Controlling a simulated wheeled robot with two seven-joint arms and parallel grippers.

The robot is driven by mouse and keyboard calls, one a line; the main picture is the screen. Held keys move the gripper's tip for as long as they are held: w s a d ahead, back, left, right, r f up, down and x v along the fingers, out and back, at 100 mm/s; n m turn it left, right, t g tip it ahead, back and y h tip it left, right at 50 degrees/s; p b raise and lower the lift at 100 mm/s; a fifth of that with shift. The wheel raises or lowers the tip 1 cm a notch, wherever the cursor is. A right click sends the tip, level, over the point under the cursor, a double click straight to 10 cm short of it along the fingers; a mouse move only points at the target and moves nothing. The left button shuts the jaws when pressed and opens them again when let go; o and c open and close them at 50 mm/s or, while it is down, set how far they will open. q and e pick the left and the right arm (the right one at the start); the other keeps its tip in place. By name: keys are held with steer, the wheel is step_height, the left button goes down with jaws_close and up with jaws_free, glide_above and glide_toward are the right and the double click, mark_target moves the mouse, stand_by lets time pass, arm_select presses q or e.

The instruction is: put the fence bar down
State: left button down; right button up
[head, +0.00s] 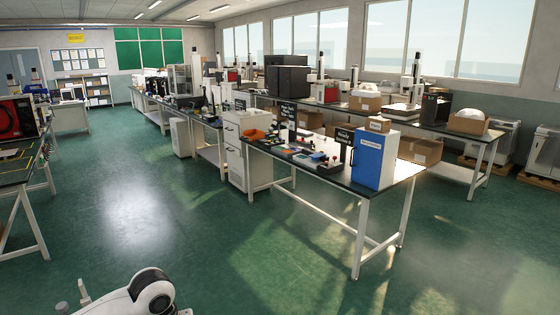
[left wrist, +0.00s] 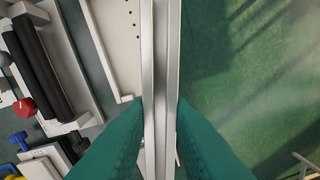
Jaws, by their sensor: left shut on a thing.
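In the left wrist view, my left gripper (left wrist: 159,108) has two teal fingers shut on the fence bar (left wrist: 161,45). The bar is a long, straight, light grey profile with a groove along it. It runs from the top edge of the picture down between the fingers, and its upper end is cut off by the frame. I cannot tell its height above what lies below. In the head view, neither gripper nor the bar can be made out; only a white and black part of mine shows at the bottom left.
In the left wrist view, a pale panel with holes (left wrist: 117,45), a black roller (left wrist: 38,65) and a red knob (left wrist: 25,107) lie left; green floor (left wrist: 250,80) lies right. In the head view, a bench (head: 405,172) carries tools and a blue box (head: 375,160).

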arm_select(q)
steer(key=s+d+r+m+b, duration=0.1)
steer(key=s+m, duration=0.1)
steer(key=s, duration=0.3)
steer(key=s+d+r+m+b, duration=0.1)
steer(key=s+r+m, duration=0.1)
steer(key=s, duration=0.4)
steer(key=shift+s+d, duration=0.15)
steer(key=shift+d, duration=0.15)
